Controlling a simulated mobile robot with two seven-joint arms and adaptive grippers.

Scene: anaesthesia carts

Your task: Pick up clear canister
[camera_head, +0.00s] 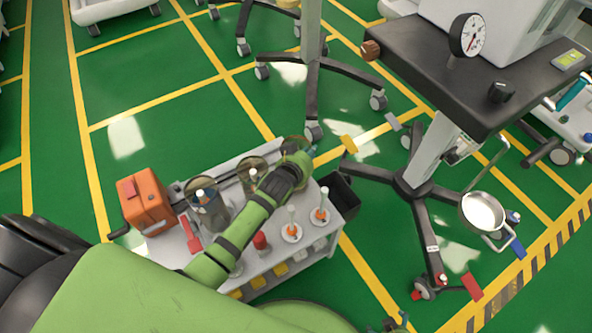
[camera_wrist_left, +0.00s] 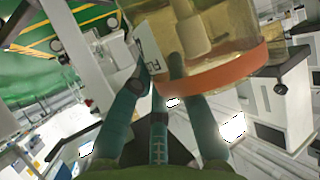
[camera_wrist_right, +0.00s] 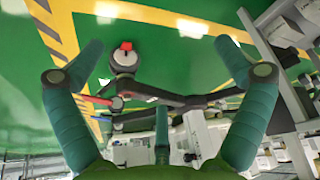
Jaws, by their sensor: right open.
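A clear, yellowish canister (camera_wrist_left: 215,40) with an orange band (camera_wrist_left: 215,72) and a white label fills the top of the left wrist view. My left gripper (camera_wrist_left: 160,68) is right at its side; its fingers are drawn fairly close together by the label. Whether they pinch the canister's wall is unclear. In the head view my left gripper (camera_head: 304,157) reaches over the far right part of a grey cart (camera_head: 272,262) and hides part of what stands there. Another clear canister (camera_head: 207,213) stands on the cart nearer me. My right gripper (camera_wrist_right: 157,65) is open and empty above the floor.
An orange box (camera_head: 147,203) sits at the cart's left end, and a black bin (camera_head: 341,194) hangs at its right. A wheeled stand with a dark top (camera_head: 425,60), a gauge (camera_head: 467,35) and a metal pan (camera_head: 482,212) stands to the right. Green floor is clear at the left.

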